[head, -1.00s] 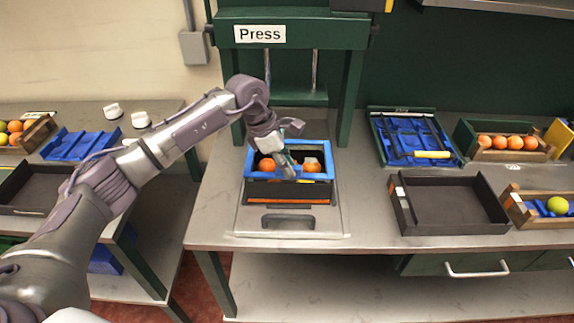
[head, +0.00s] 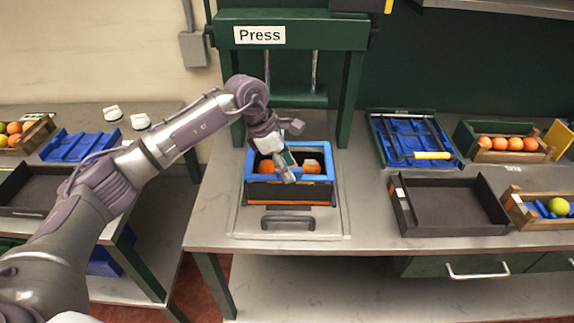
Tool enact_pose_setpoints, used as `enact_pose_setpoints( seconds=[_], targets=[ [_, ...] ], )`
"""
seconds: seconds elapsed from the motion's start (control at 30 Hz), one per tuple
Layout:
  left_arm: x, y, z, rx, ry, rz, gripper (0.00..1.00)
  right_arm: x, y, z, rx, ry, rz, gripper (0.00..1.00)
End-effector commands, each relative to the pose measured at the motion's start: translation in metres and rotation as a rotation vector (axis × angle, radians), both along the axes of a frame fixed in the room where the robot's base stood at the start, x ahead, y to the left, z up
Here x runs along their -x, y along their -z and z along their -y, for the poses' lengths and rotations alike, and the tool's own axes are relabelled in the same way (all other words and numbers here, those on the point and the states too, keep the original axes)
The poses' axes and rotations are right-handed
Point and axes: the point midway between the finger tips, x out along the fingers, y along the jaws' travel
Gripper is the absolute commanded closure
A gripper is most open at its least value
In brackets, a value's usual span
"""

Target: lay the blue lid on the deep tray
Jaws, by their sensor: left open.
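The deep tray (head: 262,193) is a black box with an orange stripe low on its front, on the plate under the press. A blue rectangular frame (head: 316,181) runs around its top. I cannot tell whether this frame is the lid or the tray's own rim. Two oranges, left (head: 266,167) and right (head: 311,166), show inside it. My left gripper (head: 287,174) is open, pointing down over the middle of the tray, with its tips near the front edge of the blue frame. I cannot tell whether it touches. The gripper hides part of the inside. My right gripper is out of view.
Green press posts (head: 350,100) stand behind the tray. A shallow black tray (head: 450,205) lies to the right, with a blue insert (head: 408,135) behind it. Wooden crates (head: 508,156) of fruit stand at the far right. A blue ribbed piece (head: 80,146) lies on the left table.

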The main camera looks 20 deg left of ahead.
Motion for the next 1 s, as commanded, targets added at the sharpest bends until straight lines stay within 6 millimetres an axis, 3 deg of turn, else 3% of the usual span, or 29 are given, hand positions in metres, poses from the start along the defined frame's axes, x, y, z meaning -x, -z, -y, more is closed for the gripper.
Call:
enact_pose_setpoints(
  seconds=[0.17,1.0],
  targets=[
    [0.0,-0.005,0.0,0.0,0.0,0.0,0.53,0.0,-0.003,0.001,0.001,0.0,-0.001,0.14],
    [0.0,-0.073,0.0,-0.001,0.0,0.001,0.53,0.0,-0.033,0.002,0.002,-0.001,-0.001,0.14]
  ],
)
